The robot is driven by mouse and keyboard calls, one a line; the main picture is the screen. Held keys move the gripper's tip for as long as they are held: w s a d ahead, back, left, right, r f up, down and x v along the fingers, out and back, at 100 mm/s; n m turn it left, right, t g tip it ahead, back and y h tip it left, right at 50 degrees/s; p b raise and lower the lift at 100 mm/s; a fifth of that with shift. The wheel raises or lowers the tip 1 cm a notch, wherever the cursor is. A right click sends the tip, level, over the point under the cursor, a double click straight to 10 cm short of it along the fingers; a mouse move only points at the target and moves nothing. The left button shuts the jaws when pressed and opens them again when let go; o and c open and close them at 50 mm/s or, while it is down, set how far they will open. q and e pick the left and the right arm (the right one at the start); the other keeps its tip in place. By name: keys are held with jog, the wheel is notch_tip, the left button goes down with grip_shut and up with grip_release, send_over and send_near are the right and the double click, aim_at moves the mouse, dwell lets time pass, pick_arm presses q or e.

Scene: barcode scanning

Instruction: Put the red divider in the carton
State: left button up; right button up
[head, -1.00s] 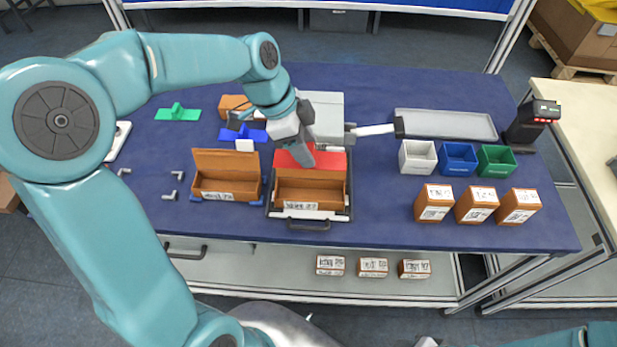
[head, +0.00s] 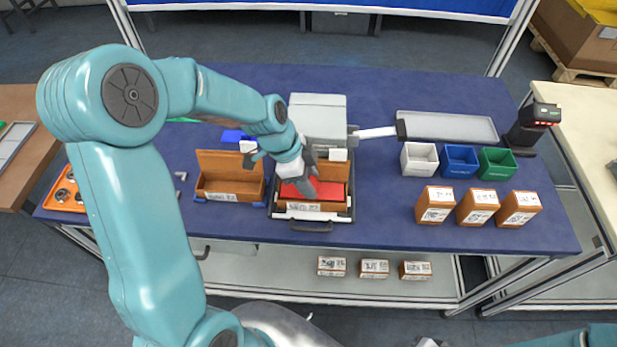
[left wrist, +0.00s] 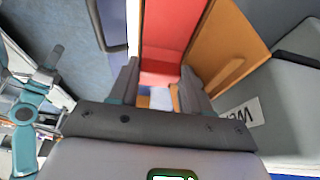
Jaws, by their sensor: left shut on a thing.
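The red divider (head: 328,191) shows as a flat red panel within the opening of the right-hand brown carton (head: 340,173). My left gripper (head: 302,188) is over that carton, shut on the divider. In the left wrist view the red divider (left wrist: 172,35) runs away from between the two fingers of my left gripper (left wrist: 160,90), beside an orange-brown carton wall (left wrist: 235,45). The fingers hide part of the divider, and I cannot tell whether it rests on the carton floor.
A second open brown carton (head: 230,178) stands just left. A grey box (head: 318,115) is behind. White, blue and green bins (head: 419,159) (head: 459,160) (head: 497,161), several brown boxes (head: 435,204) and a scanner (head: 530,130) are to the right. The table (head: 385,215) is clear right of the carton.

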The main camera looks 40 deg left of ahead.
pick_arm(q)
jog(key=shift+f+b, duration=0.55)
jog(key=shift+b, duration=0.1)
jog(key=o, duration=0.7)
jog(key=shift+o, duration=0.2)
notch_tip(320, 180, up, 2)
jog(key=shift+p, duration=1.1)
jog(key=b+v, duration=0.1)
jog(key=v, duration=1)
jog(key=shift+b, duration=0.3)
jog(key=shift+a, duration=0.15)
jog(key=shift+s, duration=0.15)
